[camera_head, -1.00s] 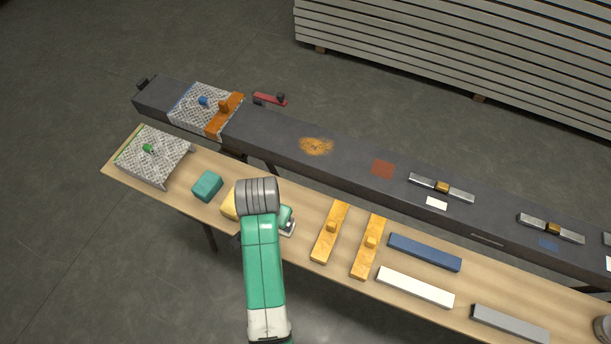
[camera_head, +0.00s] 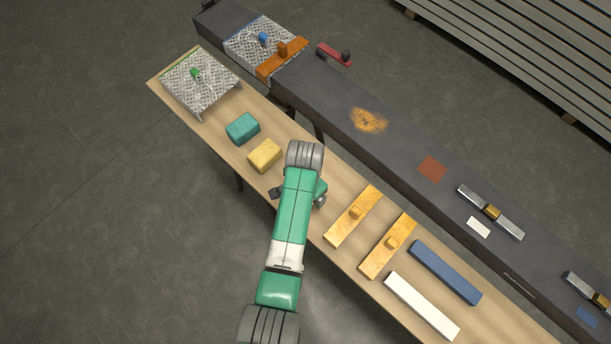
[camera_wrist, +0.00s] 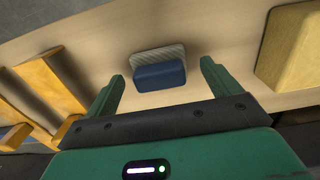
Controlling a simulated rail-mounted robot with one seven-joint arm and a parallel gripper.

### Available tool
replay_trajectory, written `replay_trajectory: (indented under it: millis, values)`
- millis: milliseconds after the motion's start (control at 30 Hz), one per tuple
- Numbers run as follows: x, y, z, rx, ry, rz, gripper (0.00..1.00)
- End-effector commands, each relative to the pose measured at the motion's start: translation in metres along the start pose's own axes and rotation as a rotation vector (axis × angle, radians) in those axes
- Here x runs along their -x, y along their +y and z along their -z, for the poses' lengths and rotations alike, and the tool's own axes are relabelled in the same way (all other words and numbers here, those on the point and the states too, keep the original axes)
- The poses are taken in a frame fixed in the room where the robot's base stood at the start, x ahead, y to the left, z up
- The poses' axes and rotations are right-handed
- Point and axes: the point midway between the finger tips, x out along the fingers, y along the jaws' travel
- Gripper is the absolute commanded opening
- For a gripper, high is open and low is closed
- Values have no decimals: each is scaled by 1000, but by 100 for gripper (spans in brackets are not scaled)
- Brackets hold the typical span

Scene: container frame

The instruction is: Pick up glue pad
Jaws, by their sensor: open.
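A dark blue block on a grey ribbed base (camera_wrist: 160,73), which I take to be the glue pad, lies on the wooden table (camera_wrist: 205,42) in the wrist view. My gripper (camera_wrist: 162,69) is open. Its two green fingers point toward the pad, with their tips on either side of it in the picture. The fingers look empty, and I cannot tell how high they are above the table. In the head view my arm hides the pad and most of the gripper.
A yellow block (camera_head: 265,154) and a teal block (camera_head: 243,128) lie left of my arm. Two orange-yellow handled boards (camera_head: 353,216) (camera_head: 388,246), a blue bar (camera_head: 445,272) and a white bar (camera_head: 421,306) lie to the right. A dark beam (camera_head: 330,103) runs behind the table.

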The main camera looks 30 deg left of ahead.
Motion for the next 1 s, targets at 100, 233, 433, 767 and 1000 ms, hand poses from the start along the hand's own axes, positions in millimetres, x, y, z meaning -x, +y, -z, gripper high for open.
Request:
replay_trajectory:
  millis: [100, 233, 433, 767, 1000]
  values:
    - [-10, 0, 0, -1, 0, 0, 89]
    - [-9, 0, 0, -1, 1, 0, 89]
    - [-9, 1, 0, -1, 1, 0, 62]
    - [-9, 1, 0, -1, 1, 0, 40]
    - [8, 0, 1, -1, 2, 1, 40]
